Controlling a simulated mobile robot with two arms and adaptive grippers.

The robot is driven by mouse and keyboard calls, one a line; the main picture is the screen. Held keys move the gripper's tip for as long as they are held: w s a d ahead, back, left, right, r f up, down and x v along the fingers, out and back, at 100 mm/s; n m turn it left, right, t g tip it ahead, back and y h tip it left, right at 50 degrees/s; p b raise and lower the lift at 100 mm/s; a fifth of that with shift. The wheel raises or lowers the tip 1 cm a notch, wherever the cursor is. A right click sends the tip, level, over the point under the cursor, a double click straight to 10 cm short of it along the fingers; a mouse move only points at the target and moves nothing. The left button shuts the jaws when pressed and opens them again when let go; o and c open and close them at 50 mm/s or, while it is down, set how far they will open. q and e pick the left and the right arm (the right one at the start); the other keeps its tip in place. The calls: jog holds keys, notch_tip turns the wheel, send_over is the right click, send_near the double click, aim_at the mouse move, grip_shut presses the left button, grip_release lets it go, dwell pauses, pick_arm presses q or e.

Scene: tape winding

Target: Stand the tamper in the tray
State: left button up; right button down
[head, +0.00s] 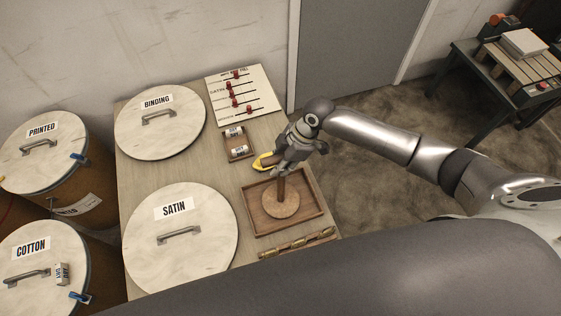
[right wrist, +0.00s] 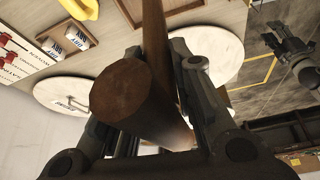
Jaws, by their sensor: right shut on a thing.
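The tamper (head: 281,204) is brown wood, with a round flat base and an upright post. Its base is over the floor of the wooden tray (head: 258,197), inside the rim as seen in the head view; I cannot tell whether it touches. My right gripper (head: 281,168) is above the tray, shut on the tamper's upper part. In the right wrist view, the tamper's thick brown handle (right wrist: 135,90) lies between the fingers, its round end towards the camera. The gripper hides part of the handle in the head view.
A yellow object (head: 262,162) lies close behind the tray. Lids marked SATIN (head: 180,240) and BINDING (head: 160,122) are at the left. A narrow rack (head: 297,243) is in front.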

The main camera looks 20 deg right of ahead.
jog(key=shift+w, duration=0.1)
jog(key=c, duration=1.3)
grip_release()
jog(key=shift+o, duration=0.2)
jog(key=b+v, duration=0.1)
jog(key=v, duration=1.1)
jog(key=shift+r, duration=0.1)
